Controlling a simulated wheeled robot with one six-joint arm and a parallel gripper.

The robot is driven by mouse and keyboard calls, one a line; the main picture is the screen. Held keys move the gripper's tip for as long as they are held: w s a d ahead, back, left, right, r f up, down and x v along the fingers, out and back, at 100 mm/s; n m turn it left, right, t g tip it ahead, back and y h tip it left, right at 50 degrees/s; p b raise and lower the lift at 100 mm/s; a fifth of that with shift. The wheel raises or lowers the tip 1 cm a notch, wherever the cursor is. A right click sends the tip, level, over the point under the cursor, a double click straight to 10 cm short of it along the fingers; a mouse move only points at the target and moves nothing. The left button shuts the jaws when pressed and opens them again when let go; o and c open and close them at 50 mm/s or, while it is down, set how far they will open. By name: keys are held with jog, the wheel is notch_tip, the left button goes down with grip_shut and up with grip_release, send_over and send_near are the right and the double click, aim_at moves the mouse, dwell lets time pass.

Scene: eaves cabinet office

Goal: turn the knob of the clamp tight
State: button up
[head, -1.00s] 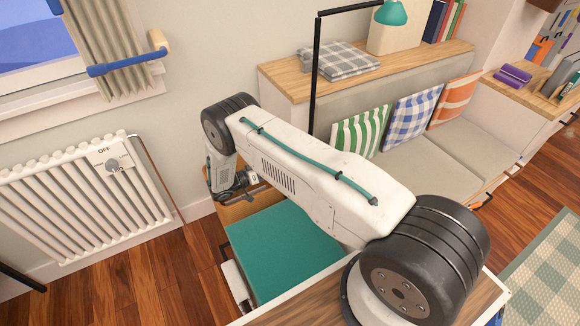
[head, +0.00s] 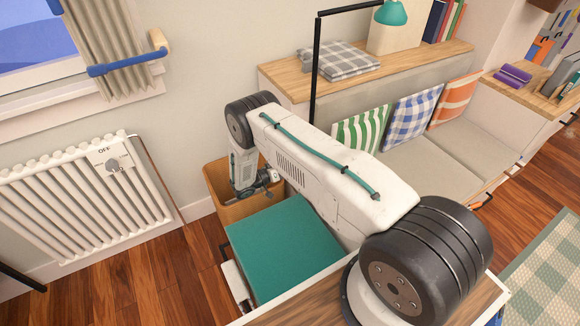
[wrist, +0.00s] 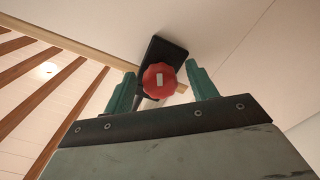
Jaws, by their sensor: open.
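In the wrist view the clamp's knob (wrist: 159,81) is red and round with scalloped edges and a pale rectangular mark on its face. A black plate-like part of the clamp (wrist: 166,50) shows behind it. My gripper (wrist: 161,73) is open, with one green finger to each side of the knob and a gap showing on the right. I cannot tell whether the fingertips reach around the knob or stop short of it. In the head view my gripper (head: 250,190) hangs by the tan bin, its fingers hard to make out. The knob is not visible there.
A tan open bin (head: 217,185) stands behind my gripper, with a teal-topped seat (head: 280,250) in front. A black lamp pole (head: 314,70) rises behind my arm by the wooden shelf (head: 285,85). A radiator (head: 75,205) is at left. Wood floor between is clear.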

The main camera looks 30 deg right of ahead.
jog(key=c, duration=1)
jog(key=shift+n, duration=0.3)
